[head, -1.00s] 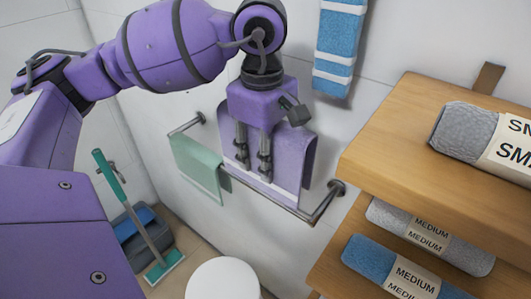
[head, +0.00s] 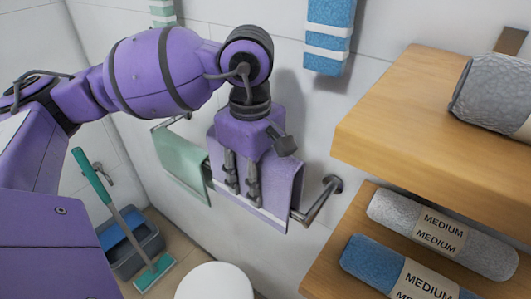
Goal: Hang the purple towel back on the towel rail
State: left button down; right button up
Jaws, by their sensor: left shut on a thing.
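The purple towel (head: 282,178) hangs at the towel rail (head: 322,203) on the white wall, its white stripe low near the bar. My left gripper (head: 242,192) points down in front of the towel and is shut on it, with the fingertips near the rail. The gripper body hides part of the towel, and I cannot tell whether the cloth is draped over the bar. My right gripper is not in view.
A wooden shelf (head: 415,105) with rolled grey and blue towels stands close on the right. A blue striped towel (head: 329,35) hangs above. A white round lid (head: 215,284) is below; a bucket (head: 130,243) and green-handled brush (head: 120,220) stand lower left.

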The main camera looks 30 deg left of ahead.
pick_arm(q)
notch_tip(320, 180, down, 10)
jog(key=b, duration=0.6)
jog(key=shift+r+b, duration=0.1)
jog(key=shift+b, duration=0.2)
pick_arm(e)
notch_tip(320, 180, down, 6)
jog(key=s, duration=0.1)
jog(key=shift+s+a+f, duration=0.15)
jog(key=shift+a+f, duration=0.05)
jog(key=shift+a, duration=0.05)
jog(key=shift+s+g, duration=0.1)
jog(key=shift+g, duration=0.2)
pick_arm(q)
jog(key=c, duration=1)
grip_release()
jog(key=shift+c, duration=0.2)
